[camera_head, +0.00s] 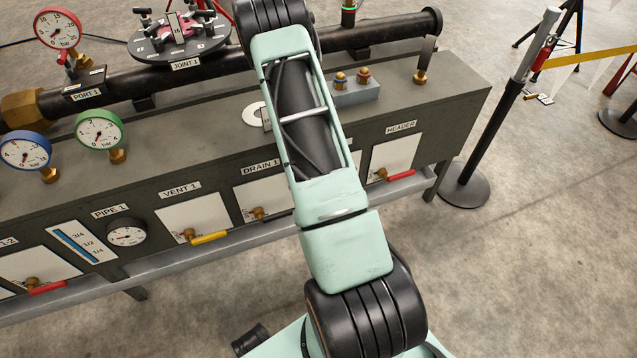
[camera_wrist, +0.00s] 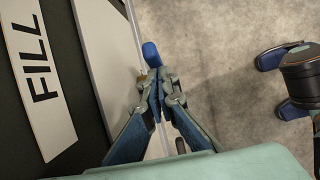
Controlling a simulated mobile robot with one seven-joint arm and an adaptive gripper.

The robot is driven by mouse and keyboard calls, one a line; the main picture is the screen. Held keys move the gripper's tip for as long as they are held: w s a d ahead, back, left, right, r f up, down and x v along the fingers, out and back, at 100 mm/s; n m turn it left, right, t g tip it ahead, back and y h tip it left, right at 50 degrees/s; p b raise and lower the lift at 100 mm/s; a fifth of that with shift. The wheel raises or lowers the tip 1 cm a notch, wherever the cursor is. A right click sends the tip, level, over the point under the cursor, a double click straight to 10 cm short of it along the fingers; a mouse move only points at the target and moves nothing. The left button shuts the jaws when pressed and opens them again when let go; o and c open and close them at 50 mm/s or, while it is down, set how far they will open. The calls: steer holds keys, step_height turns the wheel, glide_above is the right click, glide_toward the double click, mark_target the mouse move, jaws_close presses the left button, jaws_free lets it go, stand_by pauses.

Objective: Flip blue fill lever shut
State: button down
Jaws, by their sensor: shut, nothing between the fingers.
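The blue fill lever (camera_wrist: 151,53) shows in the wrist view, just beyond my fingertips. Its rounded blue end sticks out past the bench edge over the floor. A bit of brass valve (camera_wrist: 141,79) shows beside my fingers at their left. My gripper (camera_wrist: 157,82) is shut and empty, its tips close to the lever; I cannot tell whether they touch it. The fingers hide the lower part of the lever. The white FILL label (camera_wrist: 42,85) is at the left. In the head view my arm hides the fill valve and my gripper.
In the head view the dark bench (camera_head: 230,140) carries a pipe and gauges. A yellow lever (camera_head: 209,238) at VENT 1 and a red lever (camera_head: 401,175) at HEADER stick out from its front. A barrier post (camera_head: 487,120) stands at the right. The floor in front is open.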

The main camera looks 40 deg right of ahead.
steer(key=shift+s+d+f+t+y+p, duration=0.1)
steer(key=shift+s+d+t+y+p, duration=0.1)
steer(key=shift+d+y+p, duration=0.6)
steer(key=shift+s+d+t+y+p, duration=0.15)
steer(key=shift+d+t+y+p, duration=0.05)
steer(key=shift+d+y+p, duration=0.55)
steer(key=shift+s+d+f+p, duration=0.1)
steer(key=shift+d+f+p, duration=0.2)
steer(key=shift+d+p, duration=0.1)
steer(key=s+d+f+y+b, duration=0.1)
steer(key=d+f+b, duration=0.4)
steer(key=shift+s+d+f, duration=0.15)
steer(key=shift+f, duration=0.25)
steer(key=shift+r, duration=0.1)
